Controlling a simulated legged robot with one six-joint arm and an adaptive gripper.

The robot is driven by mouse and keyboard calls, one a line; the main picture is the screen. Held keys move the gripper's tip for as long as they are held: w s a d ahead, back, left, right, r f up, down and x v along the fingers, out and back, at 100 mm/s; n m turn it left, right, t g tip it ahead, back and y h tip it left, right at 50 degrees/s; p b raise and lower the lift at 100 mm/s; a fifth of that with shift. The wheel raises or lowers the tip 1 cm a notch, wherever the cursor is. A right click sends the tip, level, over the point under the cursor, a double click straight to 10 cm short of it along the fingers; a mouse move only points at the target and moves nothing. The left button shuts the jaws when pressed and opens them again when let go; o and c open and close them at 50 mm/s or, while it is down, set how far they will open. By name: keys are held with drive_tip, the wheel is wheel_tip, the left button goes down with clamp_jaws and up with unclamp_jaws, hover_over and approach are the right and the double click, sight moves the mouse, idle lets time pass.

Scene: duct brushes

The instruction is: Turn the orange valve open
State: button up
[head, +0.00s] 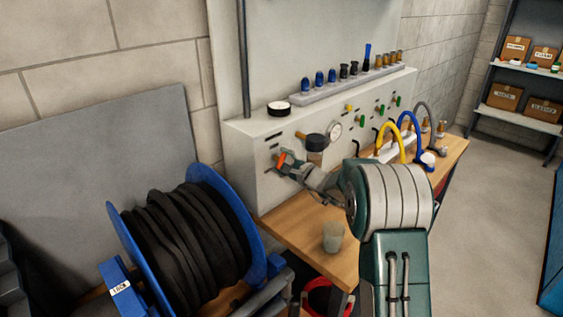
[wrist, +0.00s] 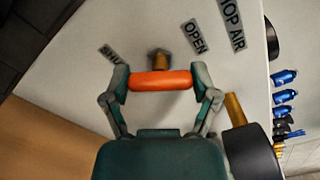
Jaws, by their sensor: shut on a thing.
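The orange valve (wrist: 160,81) has a bar-shaped handle on a brass stem, on the front of the grey panel (wrist: 235,55). In the wrist view the handle lies nearly level in the picture, between my gripper's two fingers. My gripper (wrist: 162,84) is shut on it, one finger at each end. Labels reading "OPEN" (wrist: 195,37) and, partly hidden, what seems to be "SHUT" (wrist: 112,55) stand beside the stem. In the head view the orange handle (head: 284,159) shows only in part behind my gripper (head: 285,163).
A dark round knob or cup (head: 316,142) sticks out close to the right of my gripper. A gauge (head: 335,130) and several small valves are farther right. A wooden bench (head: 290,225) with a clear cup (head: 333,237) lies below. A blue hose reel (head: 190,240) stands at left.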

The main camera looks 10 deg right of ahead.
drive_tip(key=n, duration=0.4)
drive_tip(key=shift+a+f+n, duration=0.1)
drive_tip(key=shift+f+n, duration=0.05)
drive_tip(key=shift+n, duration=0.85)
drive_tip(key=shift+f, duration=0.15)
drive_tip(key=o, duration=1)
drive_tip(key=shift+s+d, duration=0.2)
drive_tip(key=shift+s, duration=0.05)
drive_tip(key=v, duration=1.1)
